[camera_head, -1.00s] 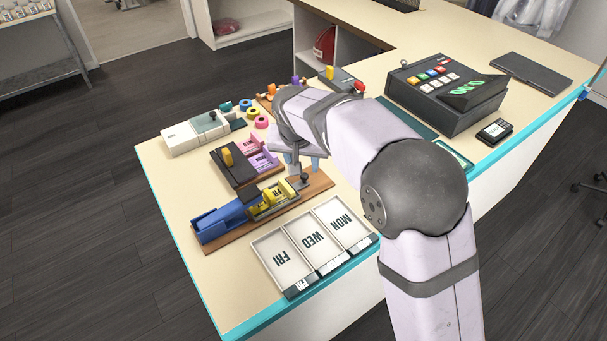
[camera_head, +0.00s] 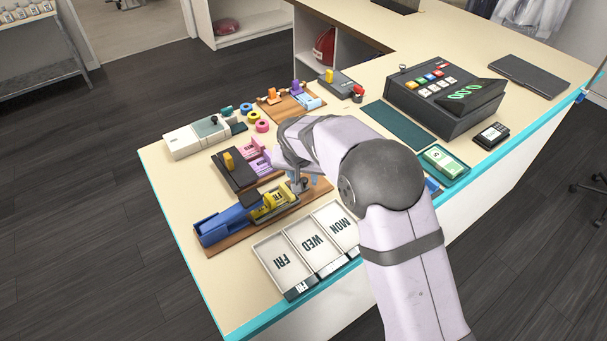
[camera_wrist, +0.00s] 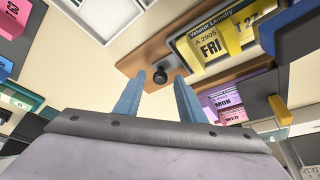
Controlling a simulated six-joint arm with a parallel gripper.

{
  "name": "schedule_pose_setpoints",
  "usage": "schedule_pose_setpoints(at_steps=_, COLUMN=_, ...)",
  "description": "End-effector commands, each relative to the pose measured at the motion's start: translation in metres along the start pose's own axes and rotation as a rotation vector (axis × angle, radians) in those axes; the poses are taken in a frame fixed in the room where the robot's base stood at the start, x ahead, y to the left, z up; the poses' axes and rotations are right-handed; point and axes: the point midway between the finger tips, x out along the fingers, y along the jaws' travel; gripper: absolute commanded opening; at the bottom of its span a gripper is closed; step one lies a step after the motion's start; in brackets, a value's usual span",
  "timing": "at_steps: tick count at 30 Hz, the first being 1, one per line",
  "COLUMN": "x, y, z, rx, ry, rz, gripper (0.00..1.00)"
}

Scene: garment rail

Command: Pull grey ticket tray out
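The grey ticket tray (camera_head: 287,209) lies on a wooden board (camera_head: 237,238) and holds yellow tickets (camera_head: 268,202); its edge shows in the wrist view (camera_wrist: 184,50). A dark round knob (camera_wrist: 160,76) stands on the board by the tray's end. My gripper (camera_wrist: 159,82) is open and empty, its two blue fingers pointing toward the knob. In the wrist view the knob sits between the fingertips; I cannot tell if they touch it. In the head view my wrist partly hides the fingers.
A blue device (camera_head: 222,225) stands at the board's left end. White trays marked FRI, WED and MON (camera_head: 283,264) lie in front. A dark unit with pink tickets (camera_head: 235,170) lies behind. A cash register (camera_head: 440,100) stands at the right.

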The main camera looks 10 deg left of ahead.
Motion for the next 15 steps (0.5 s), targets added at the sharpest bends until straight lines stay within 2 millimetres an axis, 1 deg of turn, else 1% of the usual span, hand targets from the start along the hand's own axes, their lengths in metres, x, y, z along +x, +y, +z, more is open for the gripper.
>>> schedule_pose_setpoints(at_steps=8, x=0.0012, y=0.0000, z=-0.0002, rx=0.000, ry=0.001, rz=0.000, gripper=0.36)
schedule_pose_setpoints(at_steps=9, x=0.0011, y=0.0000, z=-0.0002, rx=0.000, ry=0.001, rz=0.000, gripper=0.27)
schedule_pose_setpoints(at_steps=11, x=0.0010, y=0.0000, z=-0.0002, rx=0.000, ry=0.001, rz=0.000, gripper=0.12)
schedule_pose_setpoints(at_steps=12, x=0.0010, y=0.0000, z=-0.0002, rx=0.000, ry=0.001, rz=0.000, gripper=0.03)
schedule_pose_setpoints(at_steps=13, x=0.0009, y=-0.0001, z=-0.0002, rx=0.000, ry=0.001, rz=0.000, gripper=0.00)
schedule_pose_setpoints(at_steps=15, x=0.0009, y=0.0000, z=-0.0002, rx=0.000, ry=0.001, rz=0.000, gripper=0.00)
